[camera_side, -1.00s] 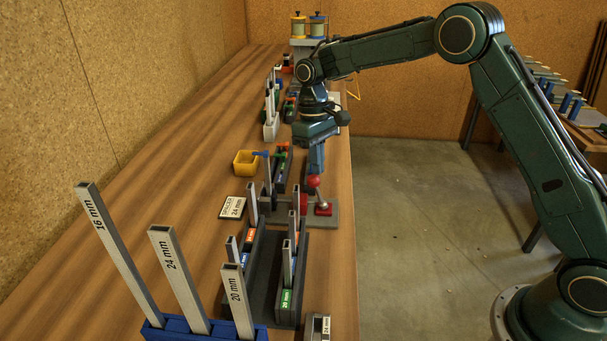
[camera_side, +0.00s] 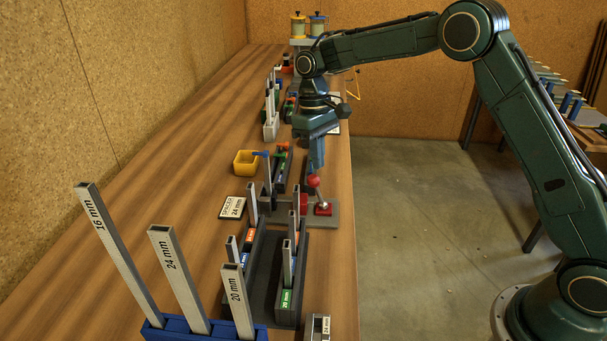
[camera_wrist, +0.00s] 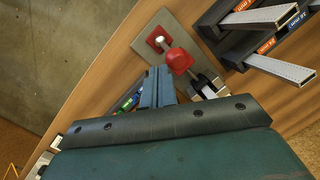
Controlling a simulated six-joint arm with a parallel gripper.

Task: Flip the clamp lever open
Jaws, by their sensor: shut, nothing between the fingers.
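The clamp is a small fixture on a grey base plate (camera_side: 332,213) at the right edge of the bench, with a red block. Its lever ends in a red ball knob (camera_side: 314,181) and stands nearly upright, tilted a little. In the wrist view the red knob (camera_wrist: 179,61) is just beyond my fingertips, on the clamp plate (camera_wrist: 143,42). My gripper (camera_side: 317,170) points down right behind the knob, its fingers shut together and empty; it also shows in the wrist view (camera_wrist: 158,72). I cannot tell whether the fingertips touch the knob.
A dark rack (camera_side: 262,275) with upright metal spacers stands in front of the clamp. A blue holder (camera_side: 205,331) with tall labelled bars is nearest. A yellow bin (camera_side: 246,162) and a spacer label card (camera_side: 232,207) lie left. The left of the bench is clear.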

